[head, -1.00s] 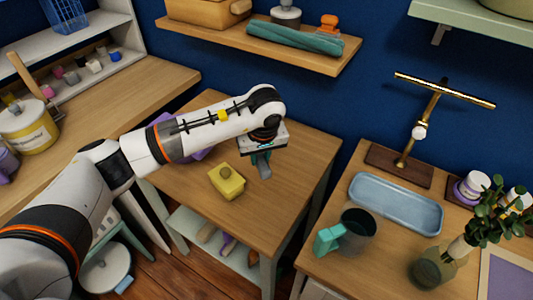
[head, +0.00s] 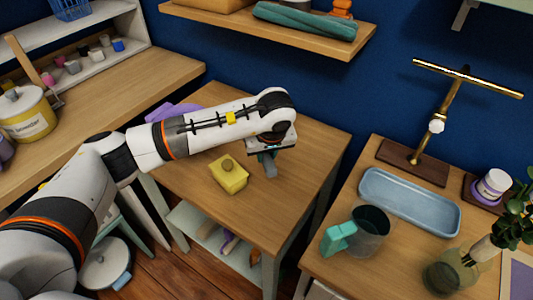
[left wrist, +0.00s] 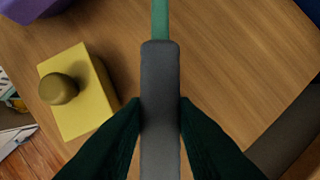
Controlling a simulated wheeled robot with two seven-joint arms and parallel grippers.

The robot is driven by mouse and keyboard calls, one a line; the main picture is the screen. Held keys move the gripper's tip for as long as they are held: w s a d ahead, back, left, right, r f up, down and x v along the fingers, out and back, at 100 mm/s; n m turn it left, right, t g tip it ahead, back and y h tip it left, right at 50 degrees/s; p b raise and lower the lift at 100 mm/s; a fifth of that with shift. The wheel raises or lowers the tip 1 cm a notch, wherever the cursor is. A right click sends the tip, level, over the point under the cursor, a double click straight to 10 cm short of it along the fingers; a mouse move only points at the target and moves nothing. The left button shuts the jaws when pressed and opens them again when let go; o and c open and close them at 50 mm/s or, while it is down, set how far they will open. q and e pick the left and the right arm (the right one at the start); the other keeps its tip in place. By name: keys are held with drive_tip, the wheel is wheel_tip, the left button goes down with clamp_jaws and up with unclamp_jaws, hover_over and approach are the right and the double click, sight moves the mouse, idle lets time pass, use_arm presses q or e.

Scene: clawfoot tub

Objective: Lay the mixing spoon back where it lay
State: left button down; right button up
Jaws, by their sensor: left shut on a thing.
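The mixing spoon has a grey handle and a teal shaft. In the left wrist view its handle (left wrist: 160,75) runs up the middle between the fingers, and the shaft leaves the top edge. My left gripper (left wrist: 160,110) is shut on the grey handle. In the head view the left gripper (head: 266,157) is above the middle wooden table (head: 305,165), right of a yellow block. The grey handle (head: 270,170) shows just below it; the rest of the spoon is hidden by the gripper and arm. I cannot tell whether the spoon touches the table. My right gripper is not in view.
The yellow block with a round knob (head: 230,176) stands close left of the gripper. A purple item (head: 172,111) lies behind my arm. The table's right and front parts are bare. A gap separates it from the right counter with a blue tray (head: 410,203) and a mug (head: 368,232).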

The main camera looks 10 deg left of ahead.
sight(265, 177)
use_arm(q)
drive_tip(key=shift+f+b, duration=2.8)
drive_tip(key=shift+f, duration=0.45)
drive_tip(key=shift+b, duration=0.3)
drive_tip(key=shift+f+b, duration=0.65)
drive_tip(key=shift+b, duration=0.25)
drive_tip(key=c, duration=1.1)
unclamp_jaws()
